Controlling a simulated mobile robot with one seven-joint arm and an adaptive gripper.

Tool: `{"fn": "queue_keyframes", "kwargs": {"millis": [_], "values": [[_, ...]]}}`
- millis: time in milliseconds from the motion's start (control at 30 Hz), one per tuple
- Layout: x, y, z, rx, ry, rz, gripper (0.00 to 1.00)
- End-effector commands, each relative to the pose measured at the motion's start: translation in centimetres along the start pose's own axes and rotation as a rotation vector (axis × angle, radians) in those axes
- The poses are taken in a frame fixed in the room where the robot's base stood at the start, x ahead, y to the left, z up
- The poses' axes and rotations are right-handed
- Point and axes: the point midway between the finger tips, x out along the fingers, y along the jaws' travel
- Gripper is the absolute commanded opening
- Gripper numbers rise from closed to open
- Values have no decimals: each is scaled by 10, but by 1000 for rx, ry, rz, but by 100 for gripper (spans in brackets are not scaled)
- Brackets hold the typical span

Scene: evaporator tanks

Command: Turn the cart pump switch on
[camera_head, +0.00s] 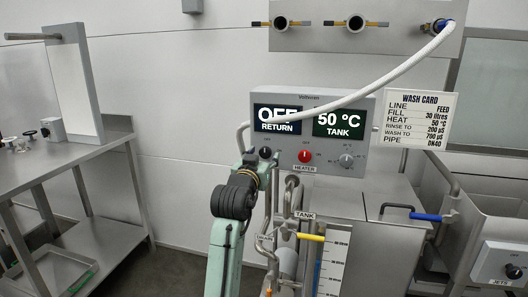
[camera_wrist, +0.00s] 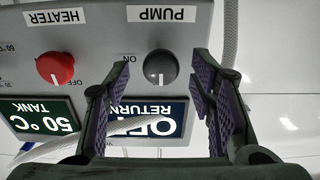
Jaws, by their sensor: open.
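The pump switch (camera_wrist: 160,67) is a dark grey round knob under the PUMP label, seen upside down in the wrist view. Its white mark points toward the picture's bottom, and ON is printed to its left. My gripper (camera_wrist: 157,82) is open, its two purple-padded fingers apart, with the knob framed between and just beyond their tips; contact is not visible. In the head view my gripper (camera_head: 262,160) is at the lower left of the grey control box (camera_head: 283,100), partly covering the pump switch area. The left display (camera_head: 277,117) reads OFF RETURN.
A red heater knob (camera_head: 305,156) sits beside the pump switch, with a grey knob (camera_head: 346,160) further right. A white hose (camera_head: 400,68) arcs down past the box and crosses the display. Pipes (camera_head: 290,195) and tanks (camera_head: 340,203) stand below. A steel table (camera_head: 85,155) is at left.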

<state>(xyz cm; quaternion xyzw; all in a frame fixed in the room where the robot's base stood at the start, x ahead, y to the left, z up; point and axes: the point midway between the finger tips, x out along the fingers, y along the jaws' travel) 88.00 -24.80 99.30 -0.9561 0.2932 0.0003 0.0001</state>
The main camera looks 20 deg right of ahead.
Motion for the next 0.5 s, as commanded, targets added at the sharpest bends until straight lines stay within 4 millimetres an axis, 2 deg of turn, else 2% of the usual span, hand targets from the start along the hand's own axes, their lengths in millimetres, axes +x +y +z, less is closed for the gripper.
{"fn": "queue_keyframes", "kwargs": {"millis": [100,200,500], "values": [[14,0,-1,0,-1,0,50],[19,0,-1,0,0,0,50],[21,0,0,0,1,-1,50]]}}
